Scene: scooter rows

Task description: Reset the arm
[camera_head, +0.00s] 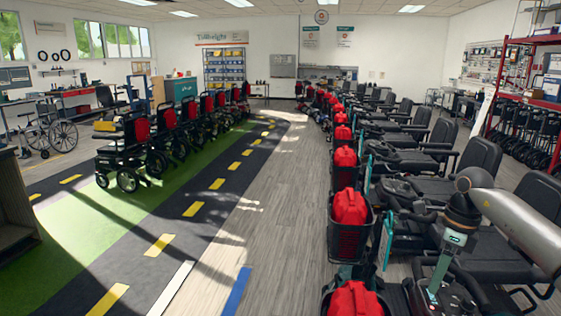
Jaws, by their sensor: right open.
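My right arm (520,230) comes in from the right edge and bends down at the wrist. My right gripper (450,272) hangs at its end, pointing down over the front of a near mobility scooter at lower right. The jaws are open, and I see nothing held in them. The fingertips are hard to separate from the dark scooter parts behind them. I cannot tell whether they touch the scooter. My left arm and left gripper are not in view.
A long row of black scooters with red bags (350,207) in front baskets (349,240) fills the right side. A red rack (503,75) stands behind it. Wheelchairs (127,152) line the left. The wood-look floor (285,200) between the rows is clear.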

